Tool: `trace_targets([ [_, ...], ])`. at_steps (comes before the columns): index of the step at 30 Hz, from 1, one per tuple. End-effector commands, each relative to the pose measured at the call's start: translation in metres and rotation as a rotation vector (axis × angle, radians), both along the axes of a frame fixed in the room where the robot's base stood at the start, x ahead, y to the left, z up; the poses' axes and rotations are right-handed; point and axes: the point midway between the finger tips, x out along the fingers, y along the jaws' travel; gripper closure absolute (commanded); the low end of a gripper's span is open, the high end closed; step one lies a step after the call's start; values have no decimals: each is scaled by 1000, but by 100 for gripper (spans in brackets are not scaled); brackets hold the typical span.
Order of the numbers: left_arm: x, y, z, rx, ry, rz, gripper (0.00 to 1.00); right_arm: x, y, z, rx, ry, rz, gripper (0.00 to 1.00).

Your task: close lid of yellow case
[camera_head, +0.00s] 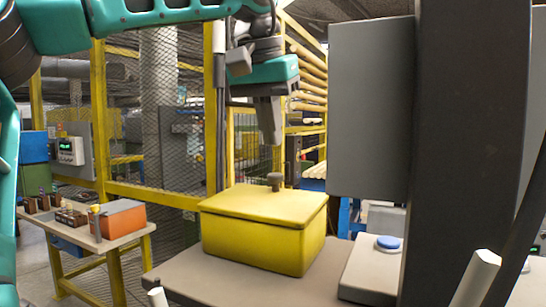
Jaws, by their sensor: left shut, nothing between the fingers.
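The yellow case (255,241) stands on a grey-brown table (196,275) in the middle of the view. At this angle I see no gap along the near rim. My left gripper (272,140) hangs above the lid's far part, pointing down, shut and empty. My right gripper is not in view.
A light box with a blue button (387,243) stands right of the case. A dark column and grey panel (370,110) block the right side. A side table (110,243) with an orange box (120,219) stands left, before a yellow-framed mesh fence (150,100).

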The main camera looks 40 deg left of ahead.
Motion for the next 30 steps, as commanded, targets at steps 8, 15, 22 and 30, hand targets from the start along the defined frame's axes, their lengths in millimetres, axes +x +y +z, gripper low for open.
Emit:
trace_targets([
  [8,4,1,-36,-1,1,1,100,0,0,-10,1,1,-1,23],
  [15,5,2,-40,-1,-1,2,100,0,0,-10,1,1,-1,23],
  [22,5,2,-40,-1,0,1,100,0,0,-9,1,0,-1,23],
  [30,5,13,-47,-3,-2,1,100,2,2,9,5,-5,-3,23],
])
